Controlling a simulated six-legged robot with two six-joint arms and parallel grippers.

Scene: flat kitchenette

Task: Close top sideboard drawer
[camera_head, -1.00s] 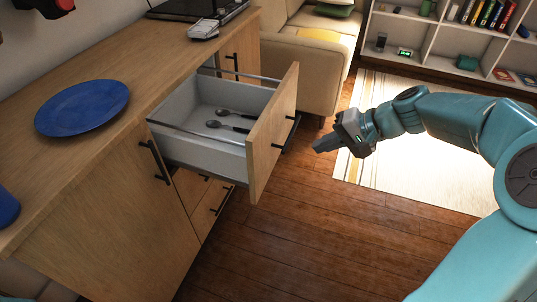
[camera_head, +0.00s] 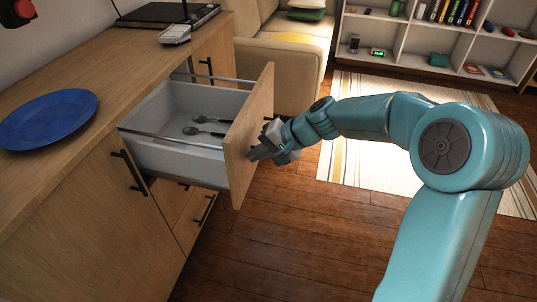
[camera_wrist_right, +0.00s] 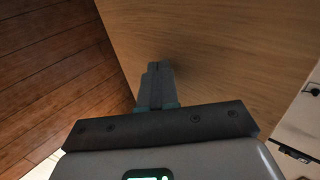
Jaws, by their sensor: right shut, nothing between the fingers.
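The top sideboard drawer (camera_head: 251,135) is pulled out, with a wooden front and a grey box. Two dark spoons (camera_head: 207,126) lie inside it. My right gripper (camera_head: 254,155) is shut and empty at the outer face of the drawer front, close to its handle, which is mostly hidden behind my gripper. In the right wrist view the shut fingers (camera_wrist_right: 156,82) point at the wooden drawer front (camera_wrist_right: 215,55). I cannot tell whether they touch it. My left gripper is not in view.
The sideboard top holds a blue plate (camera_head: 47,119), a small grey device (camera_head: 175,34) and a black appliance (camera_head: 168,14). Lower drawers (camera_head: 196,216) are shut. A beige sofa (camera_head: 285,60), a striped rug (camera_head: 365,160) and a bookshelf (camera_head: 420,42) stand beyond. The wooden floor ahead is clear.

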